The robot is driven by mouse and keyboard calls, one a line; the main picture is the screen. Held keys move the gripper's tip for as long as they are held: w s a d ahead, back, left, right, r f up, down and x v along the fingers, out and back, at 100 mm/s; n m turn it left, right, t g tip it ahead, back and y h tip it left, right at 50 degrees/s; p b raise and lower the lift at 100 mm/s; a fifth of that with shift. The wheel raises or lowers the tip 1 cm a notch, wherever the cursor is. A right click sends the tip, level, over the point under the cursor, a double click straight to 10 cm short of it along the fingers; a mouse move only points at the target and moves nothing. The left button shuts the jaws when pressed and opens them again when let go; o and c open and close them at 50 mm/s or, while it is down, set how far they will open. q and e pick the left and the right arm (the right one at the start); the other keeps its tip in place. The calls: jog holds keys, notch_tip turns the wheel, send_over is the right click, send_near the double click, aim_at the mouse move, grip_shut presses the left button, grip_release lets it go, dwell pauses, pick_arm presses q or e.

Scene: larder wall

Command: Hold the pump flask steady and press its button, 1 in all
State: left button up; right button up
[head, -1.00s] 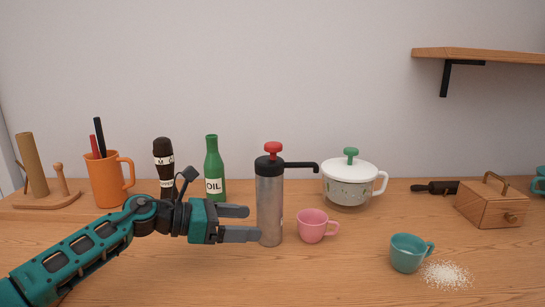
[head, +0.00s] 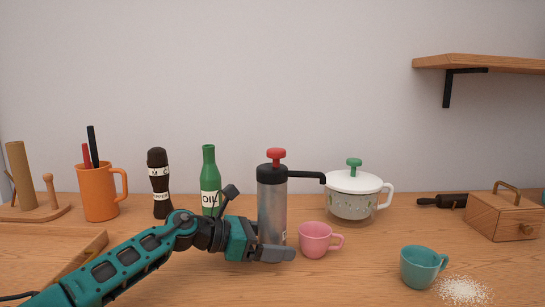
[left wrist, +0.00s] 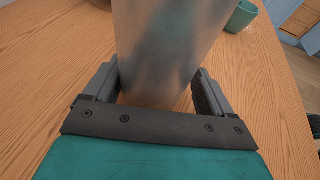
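The pump flask (head: 272,205) stands upright on the wooden counter. It has a steel body, a black top with a spout pointing right, and a red button (head: 276,154), which stands raised. My left gripper (head: 274,240) is low around its body, one finger in front and the other hidden behind. In the left wrist view the steel body (left wrist: 165,40) fills the space between the fingers (left wrist: 158,75), which appear to touch it on both sides. My right gripper is not in view.
A pink cup (head: 316,240) stands close right of the flask, with a teal cup (head: 420,266) and spilled white grains (head: 464,290) farther right. A lidded white pot (head: 350,202) is behind the spout. A green oil bottle (head: 209,180) stands to the left.

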pick_arm(q)
jog(key=shift+b+x, duration=0.35)
jog(key=shift+x, duration=0.55)
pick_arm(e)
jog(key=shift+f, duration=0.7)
pick_arm(q)
jog(key=shift+c, duration=0.3)
jog(key=c, duration=0.5)
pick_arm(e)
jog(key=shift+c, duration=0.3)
pick_arm(q)
jog(key=shift+c, duration=0.2)
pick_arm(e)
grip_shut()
pick_arm(q)
jog(key=shift+f, duration=0.1)
